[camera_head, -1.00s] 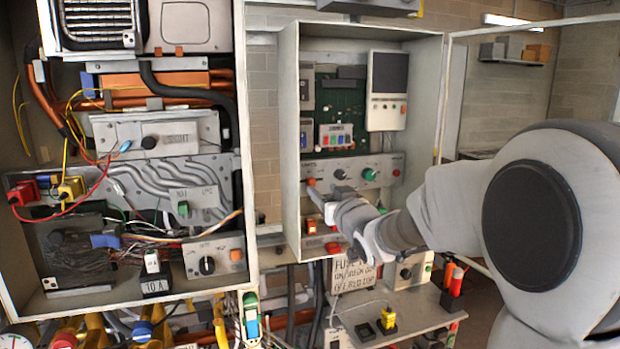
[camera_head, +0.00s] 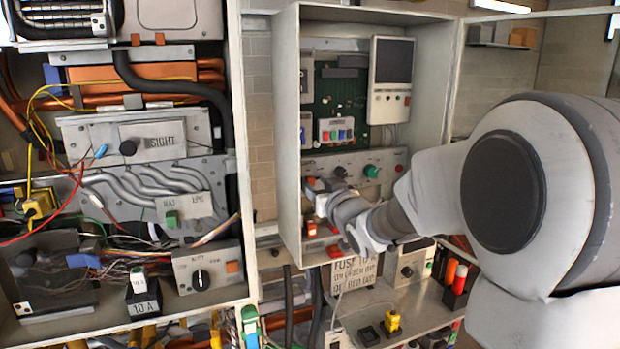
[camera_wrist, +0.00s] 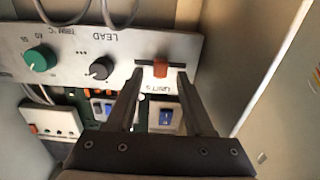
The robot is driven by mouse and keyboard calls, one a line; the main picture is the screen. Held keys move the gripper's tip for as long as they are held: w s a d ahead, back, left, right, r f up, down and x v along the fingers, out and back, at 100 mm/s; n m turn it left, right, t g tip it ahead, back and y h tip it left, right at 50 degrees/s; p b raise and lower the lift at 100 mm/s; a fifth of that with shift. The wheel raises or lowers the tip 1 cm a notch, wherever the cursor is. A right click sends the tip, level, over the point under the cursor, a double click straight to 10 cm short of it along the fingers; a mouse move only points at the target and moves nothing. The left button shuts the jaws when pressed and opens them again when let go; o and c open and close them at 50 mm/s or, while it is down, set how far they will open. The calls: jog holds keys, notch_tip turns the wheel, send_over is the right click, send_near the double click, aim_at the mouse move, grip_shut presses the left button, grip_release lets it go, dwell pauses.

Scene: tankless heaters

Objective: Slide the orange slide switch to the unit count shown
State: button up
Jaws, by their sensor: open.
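The orange slide switch (camera_wrist: 160,68) sits in a dark horizontal slot on a grey panel, beside a label that reads "UNITS" upside down in the wrist view. It also shows small at the panel's left end in the head view (camera_head: 311,181). My gripper (camera_wrist: 160,76) is open, with one fingertip on each side of the switch. Gaps show between the fingers and the switch, and I cannot tell how far the tips are from the panel. In the head view my gripper (camera_head: 316,189) is just below the switch. No unit count is readable.
A black knob (camera_wrist: 101,68) and a green knob (camera_wrist: 40,58) share the panel. The cabinet's side wall (camera_wrist: 262,65) stands close to the right in the wrist view. A white controller (camera_head: 391,80) with a dark screen hangs above. Blue switches (camera_wrist: 165,117) lie behind the fingers.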

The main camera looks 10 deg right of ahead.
jog(key=shift+w, duration=0.2)
grip_shut()
dwell(0.3)
dwell(1.2)
